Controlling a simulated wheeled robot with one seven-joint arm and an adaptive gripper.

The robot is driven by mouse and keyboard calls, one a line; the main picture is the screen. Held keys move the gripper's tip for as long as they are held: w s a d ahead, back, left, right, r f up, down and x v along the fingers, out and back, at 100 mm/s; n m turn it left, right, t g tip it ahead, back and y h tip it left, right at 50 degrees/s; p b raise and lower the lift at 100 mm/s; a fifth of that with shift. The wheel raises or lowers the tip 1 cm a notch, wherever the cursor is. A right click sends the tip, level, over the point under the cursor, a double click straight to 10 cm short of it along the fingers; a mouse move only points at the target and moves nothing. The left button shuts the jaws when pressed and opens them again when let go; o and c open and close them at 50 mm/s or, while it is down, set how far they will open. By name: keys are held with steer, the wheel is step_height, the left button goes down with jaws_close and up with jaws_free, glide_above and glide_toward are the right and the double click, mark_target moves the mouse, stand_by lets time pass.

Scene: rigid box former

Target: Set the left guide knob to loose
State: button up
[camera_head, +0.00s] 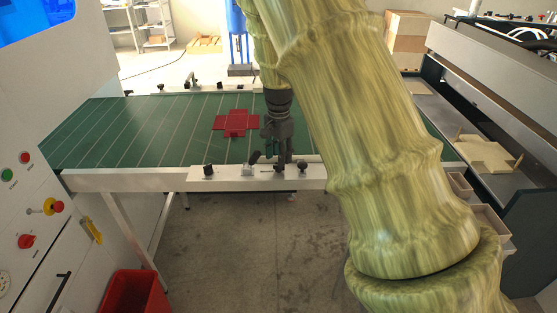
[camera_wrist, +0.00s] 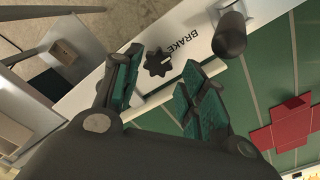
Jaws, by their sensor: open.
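My gripper (camera_wrist: 161,68) is open, its teal-padded fingers either side of a black star-shaped knob (camera_wrist: 158,62) on a white rail, apparently above it rather than closed on it. The knob has a pale pointer line, and the word BRAKE is printed beside it. In the head view my gripper (camera_head: 277,150) points down over the white front rail (camera_head: 232,173) of the green table. A dark knob (camera_head: 208,170) stands near this rail's left end and another dark knob (camera_head: 302,166) near its right end. Their labels are unreadable, so I cannot tell which is the left guide knob.
A dark cylindrical handle (camera_wrist: 229,35) stands close to the BRAKE knob and the fingers. A red cross-shaped blank (camera_head: 236,122) lies flat on the green table (camera_head: 130,130). A red bin (camera_head: 135,293) stands below left. My arm covers much of the right side.

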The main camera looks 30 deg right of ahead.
steer(key=shift+s+f, duration=0.25)
steer(key=shift+f, duration=0.6)
steer(key=shift+w+f, duration=0.15)
steer(key=shift+f, duration=0.6)
steer(key=shift+r, duration=0.1)
steer(key=c, duration=0.7)
